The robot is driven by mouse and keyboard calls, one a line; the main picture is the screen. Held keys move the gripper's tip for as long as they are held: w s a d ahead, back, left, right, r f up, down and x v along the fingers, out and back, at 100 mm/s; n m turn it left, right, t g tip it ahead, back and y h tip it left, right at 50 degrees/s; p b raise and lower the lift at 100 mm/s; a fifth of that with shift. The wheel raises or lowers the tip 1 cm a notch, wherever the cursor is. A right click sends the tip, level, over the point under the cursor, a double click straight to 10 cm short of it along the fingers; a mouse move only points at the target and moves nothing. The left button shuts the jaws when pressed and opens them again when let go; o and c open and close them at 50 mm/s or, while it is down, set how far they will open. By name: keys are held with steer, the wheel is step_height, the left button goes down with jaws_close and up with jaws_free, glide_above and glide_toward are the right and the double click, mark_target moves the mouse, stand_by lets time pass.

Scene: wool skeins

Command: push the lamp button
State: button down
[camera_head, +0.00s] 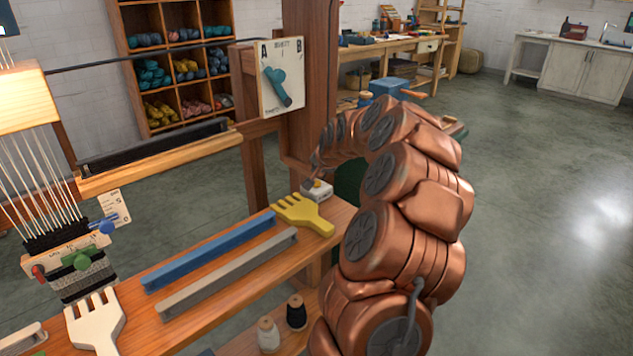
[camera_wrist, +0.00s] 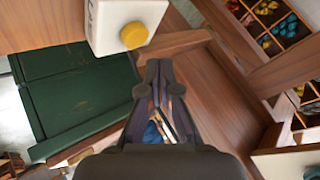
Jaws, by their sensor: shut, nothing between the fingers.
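The lamp button is a round yellow cap (camera_wrist: 133,35) on a small white box (camera_wrist: 105,22), at the top of the wrist view. In the head view the white box (camera_head: 321,194) sits at the far end of the wooden bench, beside a yellow comb. My gripper (camera_wrist: 159,66) is shut and empty, with its fingertips just below and right of the yellow cap in the wrist view. A gap shows between them there. In the head view the gripper is small and partly hidden by my arm, close to the box. I cannot tell its exact distance.
The yellow comb (camera_head: 303,214), a blue bar (camera_head: 212,252) and a grey bar (camera_head: 230,272) lie on the bench (camera_head: 180,330). A wooden post (camera_head: 308,80) rises behind the button box. A dark green box (camera_wrist: 75,90) shows left in the wrist view.

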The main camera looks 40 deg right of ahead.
mark_target(317, 183)
steer(key=shift+r+p, duration=0.4)
steer(key=shift+r, duration=1.65)
